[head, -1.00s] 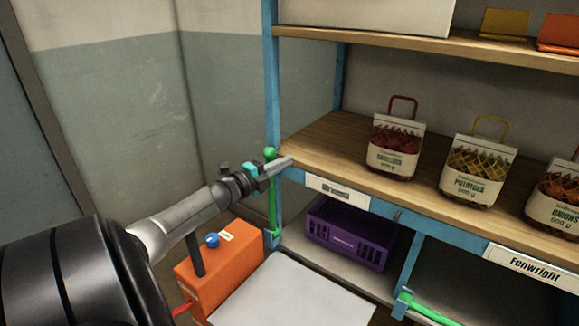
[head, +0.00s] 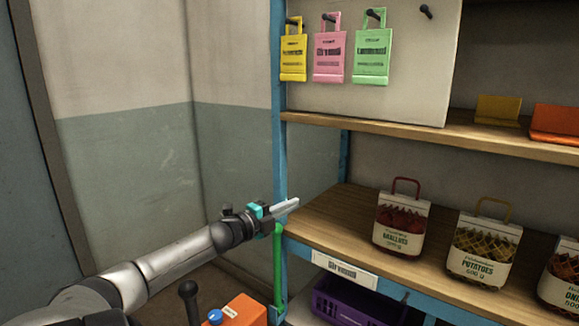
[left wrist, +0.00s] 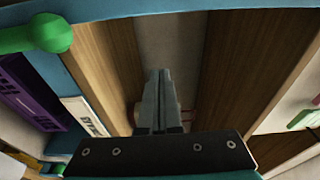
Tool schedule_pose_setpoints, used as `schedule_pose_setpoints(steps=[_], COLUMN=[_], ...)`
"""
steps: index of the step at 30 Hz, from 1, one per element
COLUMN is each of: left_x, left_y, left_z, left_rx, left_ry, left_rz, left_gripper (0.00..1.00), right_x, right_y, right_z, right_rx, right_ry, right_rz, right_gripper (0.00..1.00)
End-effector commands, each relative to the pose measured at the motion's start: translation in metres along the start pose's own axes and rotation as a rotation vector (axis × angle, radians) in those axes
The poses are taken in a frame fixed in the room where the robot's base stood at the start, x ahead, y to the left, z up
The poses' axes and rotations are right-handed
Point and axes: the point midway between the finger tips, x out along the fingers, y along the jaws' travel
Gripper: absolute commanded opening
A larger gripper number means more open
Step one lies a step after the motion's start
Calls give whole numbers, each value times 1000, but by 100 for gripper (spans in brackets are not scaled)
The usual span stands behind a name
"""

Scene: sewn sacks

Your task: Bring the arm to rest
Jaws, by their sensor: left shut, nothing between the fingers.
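My left gripper (head: 290,205) reaches in from the left in the head view, with its fingertips in front of the shelf rack's blue left post. It is shut and empty. In the left wrist view its closed fingers (left wrist: 158,100) point towards the gap between two wooden shelf boards and touch nothing that I can see. My right gripper is in neither view.
Sacks of shallots (head: 401,228) and potatoes (head: 482,252) stand on the wooden shelf (head: 335,220), with an onion sack at the right edge. Yellow, pink and green tags hang on a board above. A purple crate (head: 350,305) and orange box (head: 243,311) are below.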

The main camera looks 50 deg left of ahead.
Motion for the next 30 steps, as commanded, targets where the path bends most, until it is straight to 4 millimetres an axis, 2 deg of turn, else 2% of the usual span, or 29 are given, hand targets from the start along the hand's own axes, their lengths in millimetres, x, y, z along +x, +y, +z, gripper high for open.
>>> schedule_pose_setpoints(steps=[1,6,10,15,25,28,30], left_x=[0,0,0,0,0,-3,-8], left_y=[-16,-55,-78,-94,-95,-78,-52], left_z=[-1,-1,-1,-1,-1,-4,-11], left_rx=[4,4,1,-1,-5,-40,-95], left_ry=[3,3,2,0,-2,-26,-64], left_rz=[2,3,2,1,2,23,58], left_gripper=[0,0,0,0,0,0,0], right_x=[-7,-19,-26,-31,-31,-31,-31], right_y=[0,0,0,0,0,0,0], right_z=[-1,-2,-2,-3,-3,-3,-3], right_rx=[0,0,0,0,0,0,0], right_ry=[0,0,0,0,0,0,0], right_rz=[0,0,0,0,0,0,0], right_gripper=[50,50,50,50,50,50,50])
